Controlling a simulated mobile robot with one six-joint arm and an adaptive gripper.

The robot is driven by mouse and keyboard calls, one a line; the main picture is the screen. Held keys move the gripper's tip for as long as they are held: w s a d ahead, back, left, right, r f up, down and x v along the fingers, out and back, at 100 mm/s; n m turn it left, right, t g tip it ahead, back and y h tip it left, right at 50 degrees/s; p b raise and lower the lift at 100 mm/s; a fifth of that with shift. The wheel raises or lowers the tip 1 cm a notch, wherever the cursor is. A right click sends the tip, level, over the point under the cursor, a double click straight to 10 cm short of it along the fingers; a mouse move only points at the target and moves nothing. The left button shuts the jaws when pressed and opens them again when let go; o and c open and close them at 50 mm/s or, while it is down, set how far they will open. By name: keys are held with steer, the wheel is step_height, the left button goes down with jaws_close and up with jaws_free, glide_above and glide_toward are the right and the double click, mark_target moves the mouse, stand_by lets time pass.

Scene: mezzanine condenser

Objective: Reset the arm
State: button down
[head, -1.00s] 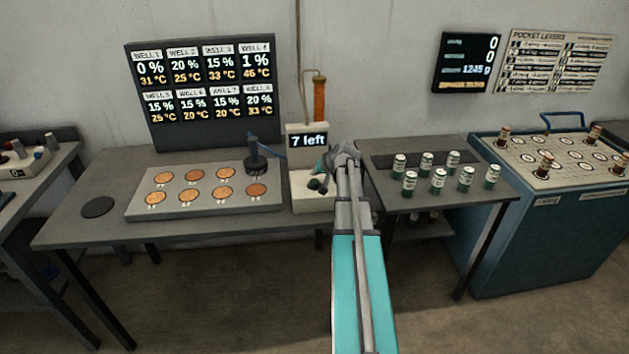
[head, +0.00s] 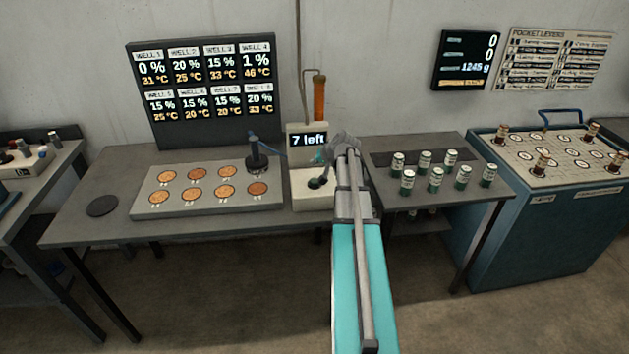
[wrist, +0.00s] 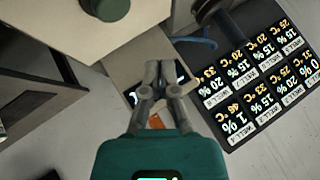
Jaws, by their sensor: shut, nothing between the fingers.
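My gripper (wrist: 153,92) shows in the wrist view with its grey fingers together and nothing held between them. In the head view my arm reaches forward to the dispenser box (head: 310,190), whose display reads "7 left". I cannot tell from these views how far the fingers are from the box.
A plate of wells (head: 150,208) with copper discs and a dark stamp-like tool (head: 257,162) are left of the box. Several green-and-white vials (head: 436,179) stand on the right table. A teal cabinet (head: 510,240) stands farther right. A well screen (head: 200,75) rises behind.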

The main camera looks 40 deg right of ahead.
steer(key=shift+a, duration=0.1)
stand_by(0.5)
steer(key=s+a+f+n+g+y, duration=0.1)
steer(key=a+f+n+g, duration=0.1)
steer(key=a, duration=1)
steer(key=s+a+f+n+g+y, duration=0.1)
steer(key=s+a+f+n+g, duration=0.1)
steer(key=a, duration=1)
steer(key=s+a+n+g+h, duration=0.1)
steer(key=s+a+n+g, duration=0.1)
steer(key=s+a, duration=0.4)
steer(key=s+a+f+n+g+h, duration=0.1)
steer(key=s+a+n+g, duration=0.1)
steer(key=s+a, duration=0.5)
steer(key=a+g, duration=0.1)
steer(key=a, duration=0.5)
steer(key=shift+s+a+f+h, duration=0.25)
steer(key=shift+f+h, duration=0.05)
